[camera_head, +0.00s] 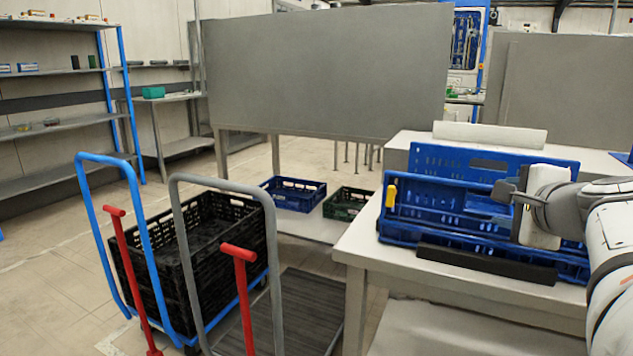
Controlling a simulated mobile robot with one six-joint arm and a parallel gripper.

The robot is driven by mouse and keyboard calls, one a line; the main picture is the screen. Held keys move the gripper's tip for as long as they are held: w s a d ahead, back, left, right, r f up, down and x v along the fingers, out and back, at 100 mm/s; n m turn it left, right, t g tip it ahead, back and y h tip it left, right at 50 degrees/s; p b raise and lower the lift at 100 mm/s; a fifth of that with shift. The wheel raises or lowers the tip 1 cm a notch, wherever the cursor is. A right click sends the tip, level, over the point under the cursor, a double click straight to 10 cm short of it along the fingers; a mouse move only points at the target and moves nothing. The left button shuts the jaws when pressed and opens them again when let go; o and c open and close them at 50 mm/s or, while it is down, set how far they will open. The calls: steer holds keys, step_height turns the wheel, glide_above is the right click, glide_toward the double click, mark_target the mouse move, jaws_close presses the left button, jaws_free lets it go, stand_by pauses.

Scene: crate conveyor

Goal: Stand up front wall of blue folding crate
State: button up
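The blue folding crate (405,236) sits on the light worktable at the right of the head view. Its far wall (440,160) stands upright. A nearer blue panel (430,212) with a yellow latch (391,196) at its left end shows in front of the far wall, partly raised or tilted; its exact angle is hard to tell. My gripper (528,215) comes in from the right and is at the right part of this nearer panel, hiding some of it. Whether it touches the panel, and whether its fingers are open or shut, I cannot tell.
A black bar (485,265) lies along the crate's near side, and a white block (490,134) stands behind it. The worktable (365,240) has free room at its left front. Left of it are trolleys, one with black crates (150,250), and blue and green crates on a low shelf.

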stand_by(0.4)
step_height(320, 180, up, 10)
steer(key=p, duration=0.5)
steer(key=shift+r+p, duration=0.1)
steer(key=shift+p, duration=0.2)
